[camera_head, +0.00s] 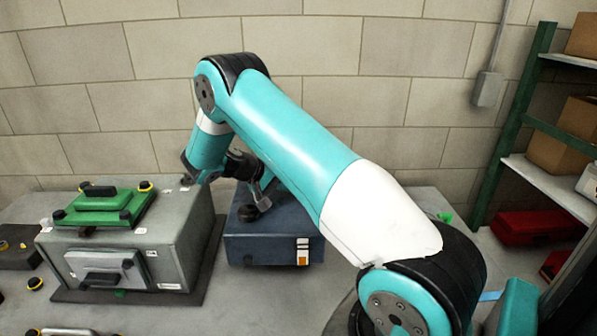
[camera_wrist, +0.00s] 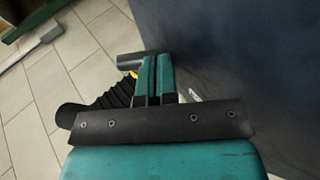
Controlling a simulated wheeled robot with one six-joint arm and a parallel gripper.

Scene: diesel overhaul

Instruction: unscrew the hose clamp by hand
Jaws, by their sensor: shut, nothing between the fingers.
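In the wrist view my gripper (camera_wrist: 157,72) is shut, its two green fingers side by side with nothing between them. A black ribbed hose (camera_wrist: 100,102) lies just left of the fingers and is partly hidden by them. A grey pipe stub (camera_wrist: 130,61) shows at the hose's upper end, with a small yellow part (camera_wrist: 133,74) at the joint beside the fingertips. This yellow part may be the hose clamp; most of it is hidden. I cannot tell whether the fingers touch it. In the head view my arm hides the hose and the fingertips.
A blue-grey box (camera_head: 270,248) stands on the bench below my arm; a dark blue-grey surface (camera_wrist: 240,50) fills the wrist view's right side. A grey housing (camera_head: 185,245) with a green cover (camera_head: 100,208) stands left. A shelf (camera_head: 550,180) and red case (camera_head: 535,227) are right.

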